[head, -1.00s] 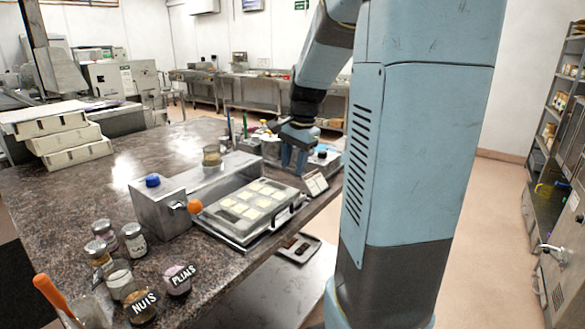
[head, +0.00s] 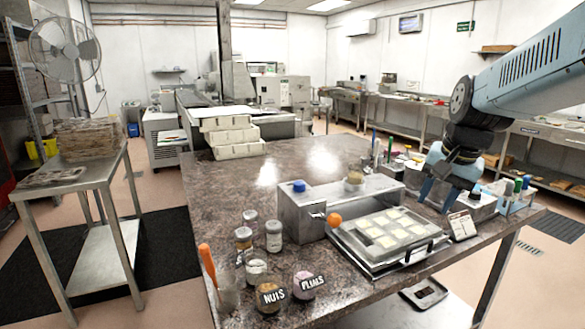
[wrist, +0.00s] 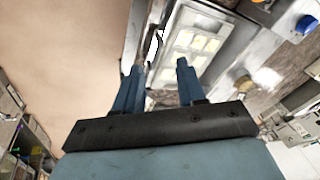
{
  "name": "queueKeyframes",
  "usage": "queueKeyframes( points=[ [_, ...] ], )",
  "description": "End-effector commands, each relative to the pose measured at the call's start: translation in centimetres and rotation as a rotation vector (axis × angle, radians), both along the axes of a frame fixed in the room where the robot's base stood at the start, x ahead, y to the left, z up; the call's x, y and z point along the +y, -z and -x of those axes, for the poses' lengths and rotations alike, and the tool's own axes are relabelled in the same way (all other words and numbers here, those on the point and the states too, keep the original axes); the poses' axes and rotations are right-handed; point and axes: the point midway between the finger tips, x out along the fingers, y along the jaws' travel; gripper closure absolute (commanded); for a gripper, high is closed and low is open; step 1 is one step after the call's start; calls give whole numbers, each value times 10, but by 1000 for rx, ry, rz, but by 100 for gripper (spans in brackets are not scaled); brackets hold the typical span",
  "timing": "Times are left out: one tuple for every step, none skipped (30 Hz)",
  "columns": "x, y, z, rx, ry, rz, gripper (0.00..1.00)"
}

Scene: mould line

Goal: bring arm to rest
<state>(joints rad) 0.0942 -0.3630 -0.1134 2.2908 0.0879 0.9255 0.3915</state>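My gripper (head: 440,188) is at the right part of the dark stone worktop (head: 330,160) in the head view, above the tool caddy and behind the mould tray. In the wrist view my gripper (wrist: 159,68) has its two blue fingers apart, with nothing between them. The mould tray (head: 430,245) with pale squares lies near the front edge of the worktop; it also shows in the wrist view (wrist: 168,55), beyond the fingertips. My arm reaches in from the right.
A metal machine (head: 310,215) with an orange knob stands left of the tray. Jars of nuts (head: 270,298) and plums (head: 304,287) stand at the front. Bottles and pens in a caddy (head: 513,202) are close to my gripper. A steel trolley (head: 85,185) stands at the left.

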Motion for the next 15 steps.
queueKeyframes(
  points=[
    [9,-4,12,-23,-55,21,60],
    [14,-6,19,-34,-89,36,60],
    [19,-8,27,-50,-133,55,60],
    [23,-9,34,-61,-168,70,60],
    [27,-9,40,-73,-201,86,60],
    [32,-10,49,-88,-246,108,60],
    [36,-11,56,-100,-278,123,60],
    [39,-11,62,-112,-310,140,60],
    [43,-11,71,-125,-352,162,60],
    [46,-11,76,-135,-382,179,60],
    [49,-11,82,-144,-410,195,60],
    [52,-10,89,-156,-444,213,60],
    [54,-10,93,-164,-468,227,60],
    [56,-10,97,-170,-489,240,60],
    [58,-9,102,-177,-514,254,60]
  ],
)
